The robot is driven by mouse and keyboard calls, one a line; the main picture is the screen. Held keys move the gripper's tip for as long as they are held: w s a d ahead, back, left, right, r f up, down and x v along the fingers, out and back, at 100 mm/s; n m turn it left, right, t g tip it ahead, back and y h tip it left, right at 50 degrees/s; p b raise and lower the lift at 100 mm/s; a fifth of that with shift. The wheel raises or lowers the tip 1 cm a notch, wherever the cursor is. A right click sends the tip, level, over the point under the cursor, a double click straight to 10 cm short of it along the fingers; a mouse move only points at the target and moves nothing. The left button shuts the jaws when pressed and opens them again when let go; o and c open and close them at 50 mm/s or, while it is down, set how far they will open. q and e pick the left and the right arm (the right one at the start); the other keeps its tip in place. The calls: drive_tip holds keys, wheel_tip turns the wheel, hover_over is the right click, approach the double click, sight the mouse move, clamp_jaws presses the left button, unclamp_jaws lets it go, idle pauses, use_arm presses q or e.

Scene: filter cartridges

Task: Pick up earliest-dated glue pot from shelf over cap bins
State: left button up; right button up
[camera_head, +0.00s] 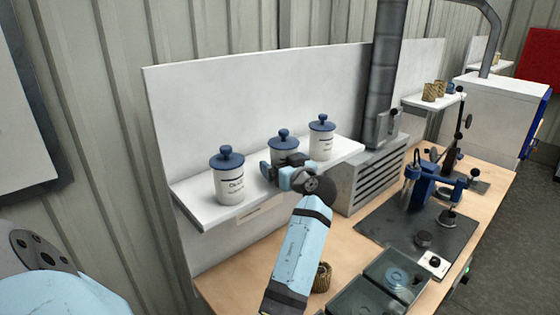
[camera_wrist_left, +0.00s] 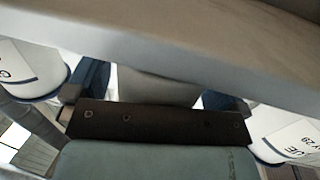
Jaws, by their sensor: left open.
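Three white glue pots with blue knobbed lids stand on a white wall shelf (camera_head: 205,215) in the head view: the left pot (camera_head: 229,180), middle pot (camera_head: 284,146) and right pot (camera_head: 321,140). Their dates are too small to read there. My left gripper (camera_head: 282,171) is open in front of the middle pot and hides its lower part. In the left wrist view, a pale pot body (camera_wrist_left: 158,88) shows between the open fingers; contact cannot be told. Pots show on either side; the right-hand one's label (camera_wrist_left: 298,138) partly reads "UE" and "Y 29". My right gripper is not in view.
A grey duct and vented box (camera_head: 368,178) stand right of the shelf. Below, the wooden bench holds a dark tray of bins (camera_head: 375,290), a brown ribbed cartridge (camera_head: 322,277) and a blue press (camera_head: 425,185). A pale backboard rises behind the pots.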

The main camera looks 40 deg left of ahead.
use_arm(q)
drive_tip(key=shift+d, duration=0.15)
drive_tip(key=shift+r, duration=0.1)
drive_tip(key=c, duration=1.3)
drive_tip(key=shift+o, duration=0.2)
